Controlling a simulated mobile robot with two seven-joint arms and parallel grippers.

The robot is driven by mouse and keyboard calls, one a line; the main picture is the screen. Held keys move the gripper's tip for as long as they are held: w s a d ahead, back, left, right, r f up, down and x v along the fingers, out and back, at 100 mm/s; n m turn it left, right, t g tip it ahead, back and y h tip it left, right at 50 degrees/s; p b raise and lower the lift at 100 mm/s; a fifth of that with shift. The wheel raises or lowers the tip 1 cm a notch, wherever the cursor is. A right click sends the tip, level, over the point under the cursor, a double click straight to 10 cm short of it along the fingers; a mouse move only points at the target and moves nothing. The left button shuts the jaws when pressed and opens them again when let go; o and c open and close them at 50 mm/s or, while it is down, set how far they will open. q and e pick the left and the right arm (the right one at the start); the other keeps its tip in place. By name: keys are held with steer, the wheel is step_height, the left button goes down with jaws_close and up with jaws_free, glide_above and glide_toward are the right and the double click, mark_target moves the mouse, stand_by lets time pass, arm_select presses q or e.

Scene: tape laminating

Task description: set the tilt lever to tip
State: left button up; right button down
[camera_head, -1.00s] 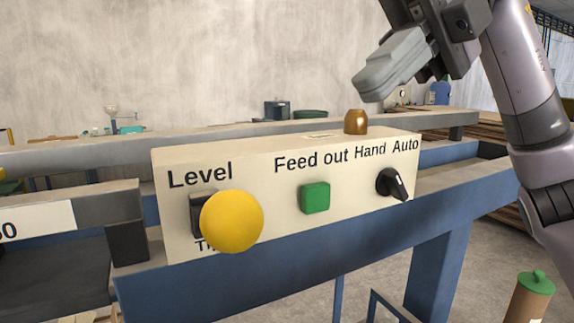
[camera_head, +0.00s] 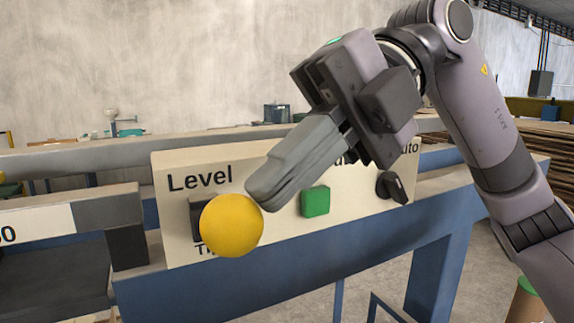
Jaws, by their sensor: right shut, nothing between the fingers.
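The tilt lever shows as a yellow ball knob (camera_head: 231,225) in front of a dark slot plate on the cream control panel (camera_head: 172,213). "Level" is printed above it; the label below is mostly hidden by the knob and begins with "Ti". The knob sits in the lower part of the slot area; its shaft is hidden. My right gripper (camera_head: 264,193) is shut and empty, its fingertips just right of and above the knob. I cannot tell whether they touch it. My left gripper is not in view.
A green push button (camera_head: 315,201) and a black selector knob (camera_head: 392,187) sit on the panel right of the lever. My right gripper covers most of the "Feed out" and "Hand" labels. A blue machine frame (camera_head: 300,262) runs below the panel.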

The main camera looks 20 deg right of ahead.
steer(key=f+n+t+b, duration=0.1)
steer(key=b, duration=0.2)
steer(key=s+f+n+t+b, duration=0.1)
steer(key=f+t+b, duration=0.1)
steer(key=s+f+n+t+b, duration=0.1)
steer(key=f+n+t+b, duration=0.1)
steer(key=b, duration=0.1)
steer(key=shift+s+f+y+b, duration=0.15)
steer(key=shift+s+y+b, duration=0.1)
steer(key=shift+y+b, duration=0.05)
stand_by(0.9)
steer(key=shift+d, duration=0.1)
